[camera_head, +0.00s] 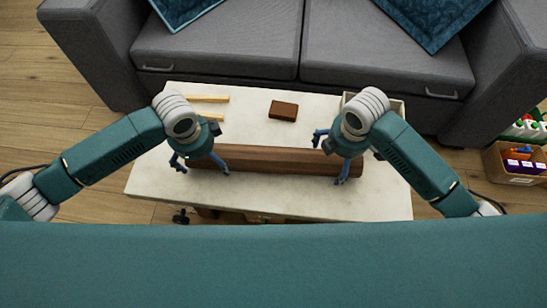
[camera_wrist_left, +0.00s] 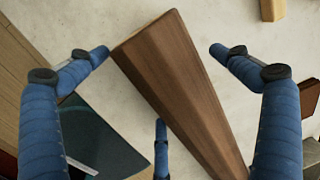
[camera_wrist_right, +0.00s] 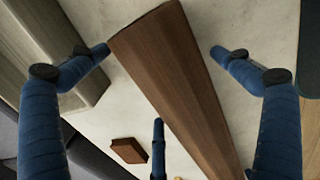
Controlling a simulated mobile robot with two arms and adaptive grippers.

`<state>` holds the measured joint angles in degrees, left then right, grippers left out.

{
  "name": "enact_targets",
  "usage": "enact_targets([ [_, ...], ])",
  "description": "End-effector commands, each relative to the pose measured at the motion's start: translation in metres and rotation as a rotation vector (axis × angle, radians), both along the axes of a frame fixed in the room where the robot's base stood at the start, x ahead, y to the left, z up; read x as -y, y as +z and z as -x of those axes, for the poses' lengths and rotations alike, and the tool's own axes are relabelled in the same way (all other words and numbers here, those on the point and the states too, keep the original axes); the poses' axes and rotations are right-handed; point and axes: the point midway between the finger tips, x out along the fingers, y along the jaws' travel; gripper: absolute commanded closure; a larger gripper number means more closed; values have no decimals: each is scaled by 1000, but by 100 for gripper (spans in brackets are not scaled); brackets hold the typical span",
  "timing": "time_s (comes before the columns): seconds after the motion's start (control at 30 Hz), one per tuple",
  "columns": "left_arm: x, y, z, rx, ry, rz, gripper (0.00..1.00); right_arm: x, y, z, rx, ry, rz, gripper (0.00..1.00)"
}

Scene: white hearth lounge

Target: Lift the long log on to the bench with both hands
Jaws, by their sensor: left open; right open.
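The long brown log (camera_head: 270,160) lies lengthwise from left to right on a pale-topped low table (camera_head: 290,205). My left gripper (camera_head: 200,165) is open over the log's left part. In the left wrist view the log (camera_wrist_left: 178,85) runs slantwise between the spread blue fingers, with one end showing. My right gripper (camera_head: 331,160) is open over the log's right part. In the right wrist view the log (camera_wrist_right: 175,75) also passes between spread fingers, with its other end showing. Neither gripper is closed on it. I cannot tell which thing the bench is, unless it is this table.
Two light wooden sticks (camera_head: 208,98) and a small brown block (camera_head: 283,111) lie behind the log. An open tray (camera_head: 397,104) is partly hidden behind my right arm. A grey sofa (camera_head: 215,50) stands behind the table. A cardboard box (camera_head: 515,178) of coloured items is at right.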

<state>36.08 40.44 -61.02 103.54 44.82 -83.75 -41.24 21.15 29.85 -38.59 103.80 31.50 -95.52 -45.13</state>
Motion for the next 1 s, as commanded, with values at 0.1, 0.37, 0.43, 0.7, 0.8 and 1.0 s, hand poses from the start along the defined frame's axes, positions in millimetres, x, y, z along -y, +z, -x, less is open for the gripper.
enact_targets([
  [0.1, 0, 0, 0, 0, 0, 0, 0, 0, 0, 0, 0, 0, 0, 0],
  [0.37, 0, 0, 0, 0, 0, 0, 46, 0, 0, 0, 0, 0, 0, 46],
  [0.43, 0, 0, 0, 0, 0, 0, 60, 0, 0, 0, 0, 0, 0, 60],
  [0.7, 1, 3, -2, 6, 0, 1, 74, 0, 3, -2, 4, -1, -2, 74],
  [0.8, 0, 4, -2, 6, 0, 1, 74, 0, 4, -1, 4, -1, -2, 74],
  [1.0, 0, 12, -2, 6, 1, 2, 74, 0, 11, -1, 4, -1, -1, 74],
])
